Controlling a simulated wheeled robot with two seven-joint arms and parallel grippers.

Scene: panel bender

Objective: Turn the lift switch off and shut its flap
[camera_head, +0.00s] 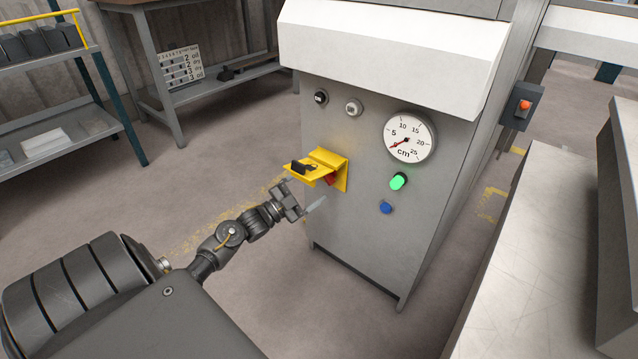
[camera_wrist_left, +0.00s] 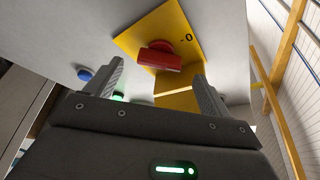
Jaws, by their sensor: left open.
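The lift switch is a red knob (camera_head: 331,179) on a yellow plate (camera_head: 341,180) on the grey machine front. Its yellow flap (camera_head: 322,160) is open and sticks out above the knob, with a black piece on it (camera_head: 301,167). My left gripper (camera_head: 303,198) is open and empty, just below and left of the flap. In the left wrist view the red knob (camera_wrist_left: 160,57) shows ahead, between the two spread fingers (camera_wrist_left: 159,77) and apart from them. A "0" mark shows on the yellow plate (camera_wrist_left: 140,36) beside it. My right gripper is out of view.
A round gauge (camera_head: 410,138), a lit green button (camera_head: 399,181) and a blue button (camera_head: 386,207) sit right of the switch. Two small knobs (camera_head: 353,107) are above. Shelves (camera_head: 60,135) and a workbench (camera_head: 180,85) stand behind left. The floor left of the machine is clear.

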